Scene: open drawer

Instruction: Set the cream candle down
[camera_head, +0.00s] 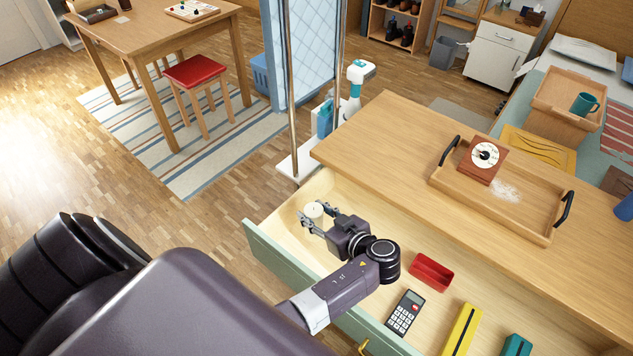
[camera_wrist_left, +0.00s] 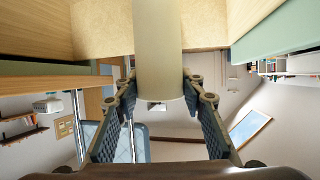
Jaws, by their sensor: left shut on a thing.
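The cream candle (camera_head: 314,211) is a short, pale cylinder over the left end of the open drawer (camera_head: 268,243). My left gripper (camera_head: 319,219) is shut on it, with a finger on each side. In the left wrist view the candle (camera_wrist_left: 157,45) stands between the two ridged fingers (camera_wrist_left: 158,115) and reaches up to the pale wooden drawer surface. I cannot tell whether the candle touches the drawer bottom. My right gripper is not in view.
The drawer also holds a red box (camera_head: 431,272), a calculator (camera_head: 405,313), a yellow item (camera_head: 462,330) and a teal item (camera_head: 516,346). The wooden top (camera_head: 400,130) above carries a tray (camera_head: 530,222) with a dial device. Drawer floor around the candle looks clear.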

